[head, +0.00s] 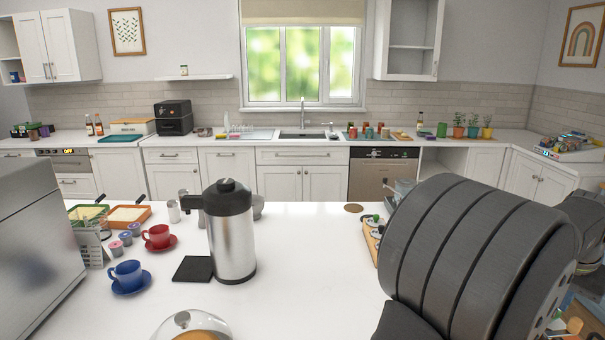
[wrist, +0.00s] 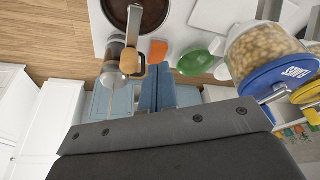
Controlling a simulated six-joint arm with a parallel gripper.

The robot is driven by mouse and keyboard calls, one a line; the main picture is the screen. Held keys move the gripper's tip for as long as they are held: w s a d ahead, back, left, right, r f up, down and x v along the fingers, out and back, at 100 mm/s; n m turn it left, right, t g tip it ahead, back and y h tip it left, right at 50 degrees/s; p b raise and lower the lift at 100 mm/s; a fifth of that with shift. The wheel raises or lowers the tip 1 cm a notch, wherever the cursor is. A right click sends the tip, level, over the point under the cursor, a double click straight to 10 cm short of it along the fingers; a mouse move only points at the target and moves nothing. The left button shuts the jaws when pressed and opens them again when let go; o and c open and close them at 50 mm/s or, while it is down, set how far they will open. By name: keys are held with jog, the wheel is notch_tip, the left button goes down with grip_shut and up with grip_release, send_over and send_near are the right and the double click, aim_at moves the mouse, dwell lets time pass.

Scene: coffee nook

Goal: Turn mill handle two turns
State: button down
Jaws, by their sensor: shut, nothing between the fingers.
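The mill (wrist: 113,72) shows in the wrist view, left of centre, as a clear and grey cylinder. Its metal crank handle (wrist: 134,25) runs up the picture from a tan wooden knob (wrist: 130,63). My gripper (wrist: 158,68) shows as two blue fingers side by side, shut and empty. The fingertips are just right of the knob in the picture; I cannot tell the depth between them. In the head view my dark arm fills the lower right, and I cannot make out the mill or the fingers there.
In the wrist view, an orange item (wrist: 158,51), a green bowl (wrist: 195,63) and a blue-lidded jar (wrist: 262,52) lie right of the mill. A dark brown round item (wrist: 150,8) is above. In the head view, a steel jug (head: 232,235) stands on the white counter (head: 320,270).

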jog(key=shift+f, duration=0.15)
jog(key=shift+f, duration=1.6)
